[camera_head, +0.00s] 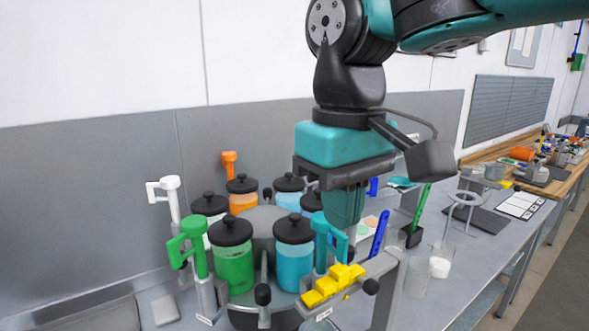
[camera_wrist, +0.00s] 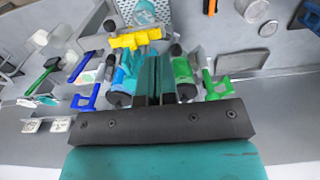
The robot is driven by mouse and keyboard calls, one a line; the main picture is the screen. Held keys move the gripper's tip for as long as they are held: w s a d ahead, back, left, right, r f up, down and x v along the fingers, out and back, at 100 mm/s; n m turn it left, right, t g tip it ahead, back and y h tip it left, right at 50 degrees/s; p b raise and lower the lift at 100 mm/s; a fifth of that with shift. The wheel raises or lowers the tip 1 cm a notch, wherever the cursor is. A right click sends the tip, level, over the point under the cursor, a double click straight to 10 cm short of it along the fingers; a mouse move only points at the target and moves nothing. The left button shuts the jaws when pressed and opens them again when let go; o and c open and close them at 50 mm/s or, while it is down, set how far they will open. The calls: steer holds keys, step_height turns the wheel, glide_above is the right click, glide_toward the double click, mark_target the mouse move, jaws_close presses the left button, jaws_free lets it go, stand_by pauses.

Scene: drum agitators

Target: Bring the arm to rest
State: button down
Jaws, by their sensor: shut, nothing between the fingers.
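My gripper (camera_head: 344,212) points down above the bench, at the right side of the cluster of lidded jars in the head view. Its teal fingers are together with nothing between them. In the wrist view my gripper (camera_wrist: 153,75) shows the fingers close together in front of the jars and the yellow piece (camera_wrist: 137,39). My arm reaches in from the upper right and bends down at the black wrist joint. From these views I cannot tell whether the fingertips touch anything below them.
A green jar (camera_head: 232,264) and a blue jar (camera_head: 293,262) stand close by, with green (camera_head: 191,247) and white (camera_head: 168,196) handled tools to their left. A yellow stepped piece (camera_head: 333,282) lies in front. Clear cups (camera_head: 441,262) and a ring stand (camera_head: 465,203) are to the right.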

steer(key=s+d+f+y+b, duration=0.1)
steer(key=s+d+f+b, duration=0.2)
steer(key=f, duration=0.4)
steer(key=s+d+f+y+b, duration=0.1)
steer(key=s+d+f+b, duration=0.2)
steer(key=f, duration=0.3)
steer(key=s+d+f+y+b, duration=0.2)
steer(key=s+d+f+b, duration=0.1)
steer(key=f, duration=0.4)
steer(key=shift+s+d+f+b, duration=0.35)
steer(key=shift+s+d+b, duration=0.05)
steer(key=shift+s, duration=0.05)
